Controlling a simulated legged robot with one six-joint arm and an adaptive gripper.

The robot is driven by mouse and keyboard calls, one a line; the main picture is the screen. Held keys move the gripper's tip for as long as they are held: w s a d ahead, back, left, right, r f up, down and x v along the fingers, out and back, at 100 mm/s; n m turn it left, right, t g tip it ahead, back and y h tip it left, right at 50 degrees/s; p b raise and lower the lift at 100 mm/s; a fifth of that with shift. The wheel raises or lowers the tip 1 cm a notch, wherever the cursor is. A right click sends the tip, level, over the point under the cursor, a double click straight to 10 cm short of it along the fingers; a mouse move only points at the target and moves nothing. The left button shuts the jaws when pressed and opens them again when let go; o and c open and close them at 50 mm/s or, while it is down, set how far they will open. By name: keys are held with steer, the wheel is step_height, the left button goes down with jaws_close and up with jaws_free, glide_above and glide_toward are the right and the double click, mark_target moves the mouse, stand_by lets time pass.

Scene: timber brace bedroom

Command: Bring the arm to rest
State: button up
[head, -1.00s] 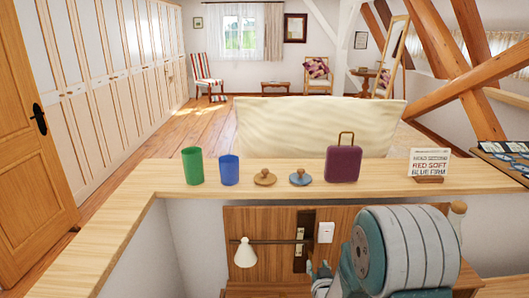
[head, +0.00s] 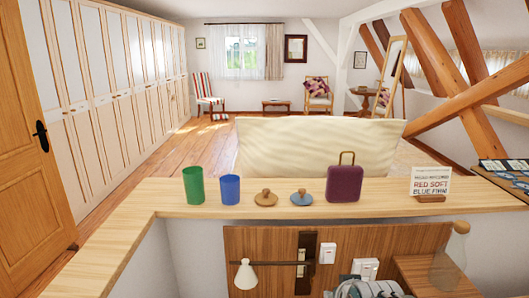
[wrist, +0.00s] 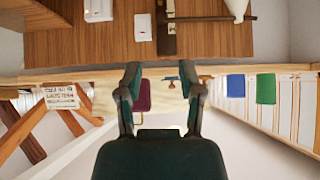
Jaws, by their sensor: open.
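My gripper (wrist: 162,72) shows in the wrist view with its two dark fingers spread apart and nothing between them. The wrist view is upside down, and the wooden wall panel (wrist: 210,45) fills its upper part. A purple bag-like object (wrist: 143,99) shows behind the gap between the fingers, at a distance. In the head view only a small part of my arm (head: 370,290) shows at the bottom edge; the gripper itself is not visible there.
Below are a wall lamp (head: 245,275) and a glass bottle (head: 448,258).

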steer(key=s+r+g, duration=0.1)
steer(key=s+r, duration=0.1)
steer(key=s, duration=0.6)
steer(key=s+r+g, duration=0.1)
steer(key=s+g, duration=0.1)
steer(key=s, duration=0.5)
steer(key=shift+s+r, duration=0.35)
